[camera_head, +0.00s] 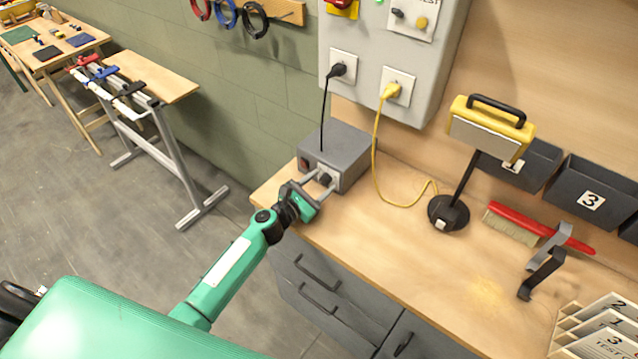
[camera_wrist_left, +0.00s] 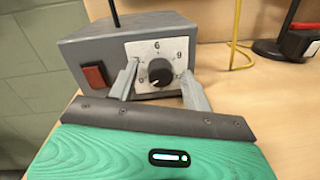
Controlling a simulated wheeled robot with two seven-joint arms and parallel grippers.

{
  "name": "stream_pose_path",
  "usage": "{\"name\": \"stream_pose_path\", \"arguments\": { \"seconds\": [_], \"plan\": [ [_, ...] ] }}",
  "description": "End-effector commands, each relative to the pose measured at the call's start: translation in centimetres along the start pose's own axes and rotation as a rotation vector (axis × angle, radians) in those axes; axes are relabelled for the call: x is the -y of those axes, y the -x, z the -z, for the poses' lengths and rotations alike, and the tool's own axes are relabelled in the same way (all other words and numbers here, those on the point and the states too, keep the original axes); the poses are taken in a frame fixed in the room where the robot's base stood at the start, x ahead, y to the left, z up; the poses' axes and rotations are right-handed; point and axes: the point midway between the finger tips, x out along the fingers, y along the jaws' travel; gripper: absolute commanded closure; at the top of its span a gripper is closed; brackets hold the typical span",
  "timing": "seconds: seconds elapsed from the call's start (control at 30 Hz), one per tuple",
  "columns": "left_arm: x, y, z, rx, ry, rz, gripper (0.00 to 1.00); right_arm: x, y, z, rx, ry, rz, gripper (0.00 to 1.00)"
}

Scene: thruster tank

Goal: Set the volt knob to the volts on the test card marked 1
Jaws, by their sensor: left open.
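The volt knob (camera_wrist_left: 160,73) is a round black knob on a white dial plate on the front of a grey box (camera_head: 343,150). In the wrist view a 6 stands above the knob and a 9 at its right; a small light mark shows near its lower left edge. My left gripper (camera_head: 318,187) is open, its two grey fingers on either side of the knob, with no clear contact visible.
A red switch (camera_wrist_left: 95,76) is left of the dial. A black cable and a yellow cable (camera_head: 377,150) run from the wall panel (camera_head: 385,45). A yellow lamp (camera_head: 490,125), brush (camera_head: 515,222) and dark bins (camera_head: 590,190) stand right. The bench middle (camera_head: 400,240) is clear.

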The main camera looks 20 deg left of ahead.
Motion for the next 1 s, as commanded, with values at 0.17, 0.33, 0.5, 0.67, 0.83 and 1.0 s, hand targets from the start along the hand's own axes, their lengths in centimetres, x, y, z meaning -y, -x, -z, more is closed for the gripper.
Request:
{"name": "stream_pose_path", "arguments": {
  "seconds": [0.17, 0.33, 0.5, 0.67, 0.83, 1.0],
  "plan": [
    [0.02, -0.01, 0.04, 0.0, 0.0, 0.0, 0.51, -0.04, -0.01, 0.02, 0.0, 0.0, 0.0, 1.0],
    [0.02, 0.01, 0.04, -0.001, 0.0, 0.0, 0.76, -0.02, -0.01, 0.03, -0.001, 0.0, 0.0, 1.0],
    [0.02, 0.02, 0.05, -0.001, 0.0, 0.0, 0.95, 0.13, -0.01, 0.07, -0.001, -0.001, 0.001, 1.0],
    [0.04, 0.04, 0.07, -0.002, -0.014, 0.001, 0.95, 0.45, -0.08, 0.13, -0.002, -0.002, 0.005, 1.0],
    [0.05, 0.04, 0.13, -0.006, -0.068, 0.002, 0.95, 0.68, -0.32, 0.16, -0.002, -0.003, 0.007, 1.0],
    [0.08, 0.05, 0.16, -0.014, -0.178, 0.004, 0.95, 0.67, -0.72, 0.12, -0.002, -0.003, 0.007, 1.0]
  ]
}}
